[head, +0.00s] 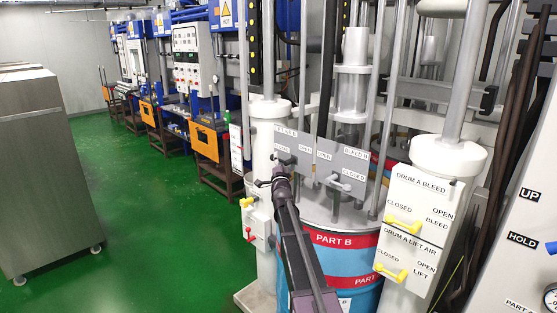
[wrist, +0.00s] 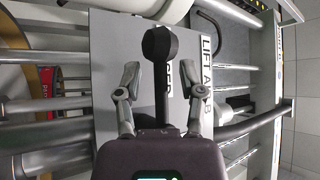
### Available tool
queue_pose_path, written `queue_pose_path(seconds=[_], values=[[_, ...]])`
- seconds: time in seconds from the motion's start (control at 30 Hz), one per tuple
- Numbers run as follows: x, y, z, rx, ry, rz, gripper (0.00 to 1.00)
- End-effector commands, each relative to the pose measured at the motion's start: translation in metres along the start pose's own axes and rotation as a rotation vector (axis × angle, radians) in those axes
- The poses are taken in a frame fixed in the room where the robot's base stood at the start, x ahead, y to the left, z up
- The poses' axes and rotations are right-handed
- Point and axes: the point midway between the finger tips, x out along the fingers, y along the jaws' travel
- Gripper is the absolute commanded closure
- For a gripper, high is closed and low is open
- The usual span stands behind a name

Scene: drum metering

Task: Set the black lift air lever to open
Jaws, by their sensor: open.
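The black lift air lever (wrist: 160,45) shows in the wrist view with a round knob and a dark shaft. It lies between the two spread fingers of my gripper (wrist: 160,75), with a gap on each side. My gripper is open. In the head view, my gripper (head: 272,180) is at the left end of this panel (head: 316,150), by a CLOSED label. The lever (head: 284,160) is small and partly hidden there, so I cannot tell its exact setting.
Below is a blue and red PART B drum (head: 335,258). Yellow levers (head: 402,224) are on a white box at right. Vertical rods and hoses crowd the panel.

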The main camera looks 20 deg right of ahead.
Motion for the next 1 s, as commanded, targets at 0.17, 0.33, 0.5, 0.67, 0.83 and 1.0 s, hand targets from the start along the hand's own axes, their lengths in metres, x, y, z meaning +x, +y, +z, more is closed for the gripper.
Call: queue_pose_path(seconds=[0.17, 0.33, 0.5, 0.67, 0.83, 1.0], values=[[0.0, 0.0, 0.0, 0.0, 0.0, 0.0, 0.49], [0.0, -0.001, 0.002, 0.0, -0.001, -0.001, 0.82], [0.0, -0.001, 0.002, 0.0, -0.002, -0.001, 1.0], [0.0, -0.001, 0.002, 0.0, -0.002, -0.001, 1.0], [0.001, 0.001, 0.0, 0.003, 0.004, -0.004, 1.0], [0.002, 0.004, -0.009, 0.012, 0.023, -0.012, 1.0]])
